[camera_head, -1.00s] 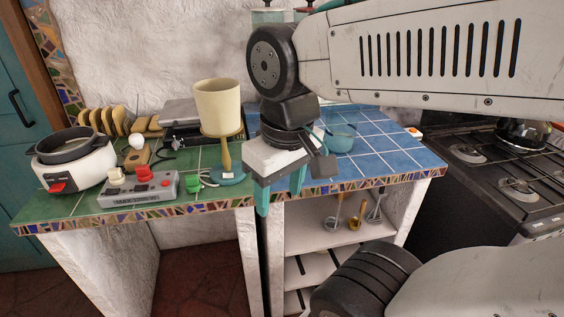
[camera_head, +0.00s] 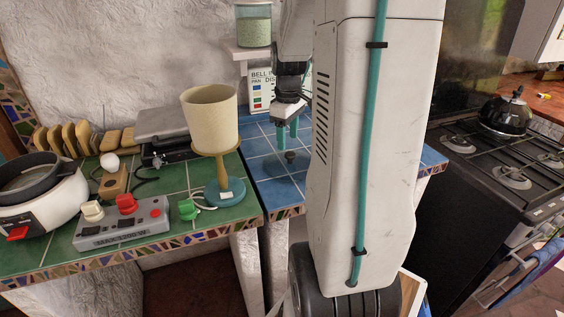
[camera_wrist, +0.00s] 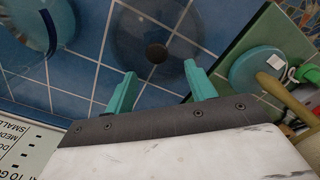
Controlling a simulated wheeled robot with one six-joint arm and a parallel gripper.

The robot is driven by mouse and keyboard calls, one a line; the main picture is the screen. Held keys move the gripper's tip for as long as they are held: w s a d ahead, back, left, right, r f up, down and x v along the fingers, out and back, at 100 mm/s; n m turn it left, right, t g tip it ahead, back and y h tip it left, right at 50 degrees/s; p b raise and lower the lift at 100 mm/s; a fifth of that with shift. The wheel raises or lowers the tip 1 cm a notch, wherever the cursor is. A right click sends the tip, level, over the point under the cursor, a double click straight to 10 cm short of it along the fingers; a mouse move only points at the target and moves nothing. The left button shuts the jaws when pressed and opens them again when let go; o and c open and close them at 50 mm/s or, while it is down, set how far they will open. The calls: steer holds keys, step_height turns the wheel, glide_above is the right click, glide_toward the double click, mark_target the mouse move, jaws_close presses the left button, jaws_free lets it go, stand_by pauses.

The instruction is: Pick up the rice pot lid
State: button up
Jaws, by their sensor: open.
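A clear glass lid with a dark round knob lies on the blue tiles; I take it as the rice pot lid (camera_wrist: 157,53). In the head view its knob (camera_head: 291,156) shows just below my gripper (camera_head: 287,134). In the wrist view my gripper (camera_wrist: 160,84) is open and empty, its two teal fingers apart. The knob lies ahead of the gap between the fingertips, roughly centred, and nothing touches it. The lid's clear edge is faint. The white rice cooker (camera_head: 42,205) with a dark pot stands far left on the green tiles.
A lamp (camera_head: 210,120) with a teal base, also in the wrist view (camera_wrist: 256,68), stands left of the lid. A power strip (camera_head: 122,222) lies front left. A sign (camera_head: 260,92) stands behind. A teal-rimmed vessel (camera_wrist: 42,28) is at the wrist view's upper left. The stove is right.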

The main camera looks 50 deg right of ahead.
mark_target(290, 153)
steer(key=f, duration=0.6)
steer(key=shift+s+d+f, duration=0.2)
steer(key=shift+s+f, duration=0.05)
steer(key=shift+s, duration=0.05)
steer(key=c, duration=1.1)
steer(key=shift+r, duration=0.1)
